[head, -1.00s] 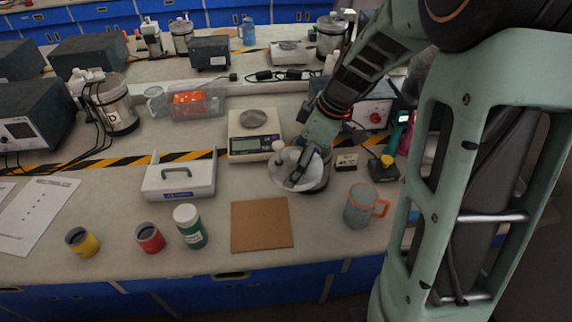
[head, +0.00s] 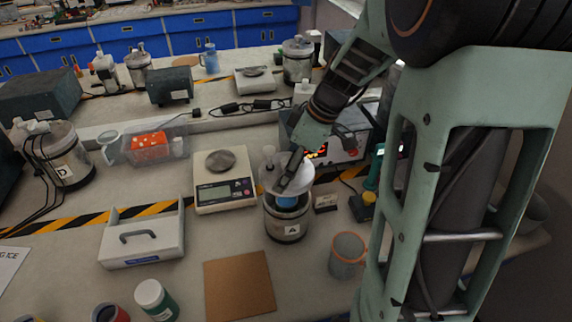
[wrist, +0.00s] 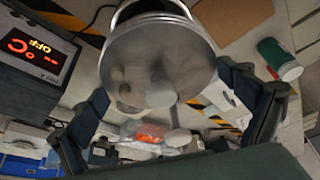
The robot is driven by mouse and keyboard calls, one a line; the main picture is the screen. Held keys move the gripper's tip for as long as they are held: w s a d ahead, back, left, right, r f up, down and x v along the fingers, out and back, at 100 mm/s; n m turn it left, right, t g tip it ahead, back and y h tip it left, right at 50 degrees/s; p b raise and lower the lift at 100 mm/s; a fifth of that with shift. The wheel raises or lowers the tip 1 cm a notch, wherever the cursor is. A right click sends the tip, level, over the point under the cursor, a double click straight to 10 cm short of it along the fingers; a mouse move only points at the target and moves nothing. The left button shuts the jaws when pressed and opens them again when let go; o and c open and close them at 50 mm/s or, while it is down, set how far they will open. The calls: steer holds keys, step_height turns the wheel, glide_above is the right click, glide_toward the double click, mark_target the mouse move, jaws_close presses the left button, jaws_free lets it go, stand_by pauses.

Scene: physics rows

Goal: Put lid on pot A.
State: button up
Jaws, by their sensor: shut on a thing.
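Pot A (head: 286,226) is a metal cylinder with a dark lower band and a white "A" label, standing upright on the bench. Something blue shows inside its open front. The round grey lid (head: 273,182) is above the pot's rim, tilted, with a gap at the front. My gripper (head: 291,172) is shut on the lid. In the wrist view the lid (wrist: 160,62) fills the upper middle between my fingers and hides most of the pot. Whether the lid touches the rim cannot be told.
A scale (head: 225,193) stands left of the pot, and a heater box (head: 345,143) with a lit display is behind it. A grey mug (head: 347,256) with an orange rim is at front right. A brown board (head: 240,284) lies in front. A white caddy (head: 143,235) is farther left.

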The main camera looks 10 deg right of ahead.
step_height(320, 180, down, 4)
steer(key=shift+f+b, duration=0.2)
steer(key=shift+b, duration=1)
steer(key=shift+w+f+b, duration=0.1)
steer(key=shift+f+b, duration=0.5)
steer(key=shift+b, duration=0.15)
steer(key=shift+f+b, duration=0.4)
steer(key=shift+b, duration=1.05)
stand_by(0.4)
stand_by(0.3)
steer(key=o, duration=1)
steer(key=shift+c, duration=0.2)
steer(key=shift+r+p, duration=2.2)
steer(key=shift+r, duration=1.8)
